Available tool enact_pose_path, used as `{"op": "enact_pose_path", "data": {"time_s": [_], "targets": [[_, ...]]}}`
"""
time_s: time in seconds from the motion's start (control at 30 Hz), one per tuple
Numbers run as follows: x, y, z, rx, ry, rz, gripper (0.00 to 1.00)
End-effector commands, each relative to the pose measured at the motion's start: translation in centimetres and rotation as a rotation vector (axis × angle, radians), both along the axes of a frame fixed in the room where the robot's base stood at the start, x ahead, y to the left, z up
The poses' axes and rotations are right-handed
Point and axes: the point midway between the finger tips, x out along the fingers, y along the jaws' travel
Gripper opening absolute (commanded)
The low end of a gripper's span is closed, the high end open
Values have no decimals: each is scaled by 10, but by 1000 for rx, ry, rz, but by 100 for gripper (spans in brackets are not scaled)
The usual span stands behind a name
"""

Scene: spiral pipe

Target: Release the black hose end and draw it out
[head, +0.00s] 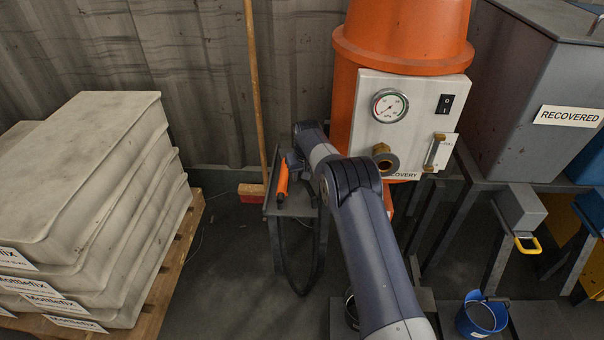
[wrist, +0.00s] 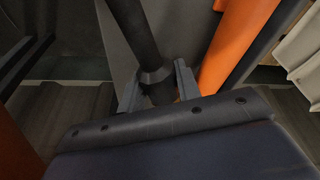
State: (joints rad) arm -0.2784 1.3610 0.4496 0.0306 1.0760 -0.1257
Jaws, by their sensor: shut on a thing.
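The black hose (head: 300,288) hangs in a loop below a small grey stand (head: 290,207) in the head view. Its black end (wrist: 155,78), with a wider collar, shows in the wrist view. My gripper (wrist: 158,90) is shut on this collar, one grey finger on each side. In the head view my arm hides the fingers and most of the hose end. An orange handle-like part (head: 282,184) stands close beside my gripper; an orange part also shows just right of the fingers in the wrist view (wrist: 235,45).
An orange recovery unit (head: 402,45) with a gauge panel and brass port (head: 385,161) stands right behind my arm. Stacked sacks (head: 85,190) on a pallet fill the left. A broom (head: 257,100) leans behind the stand. A blue bucket (head: 481,315) is at lower right.

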Motion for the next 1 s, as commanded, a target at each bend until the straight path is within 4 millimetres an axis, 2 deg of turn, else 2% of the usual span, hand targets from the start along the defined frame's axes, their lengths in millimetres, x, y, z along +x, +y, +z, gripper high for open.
{"op": "enact_pose_path", "data": {"time_s": [0.07, 0.3, 0.6, 0.77, 1.0], "targets": [[0, 0, 0, 0, -1, 0, 37], [0, 0, 0, 0, 0, 0, 57], [-1, 0, 4, 0, 0, 0, 57], [-5, -2, 27, 1, -2, 0, 57], [-17, -7, 75, 0, -1, 0, 57]]}}
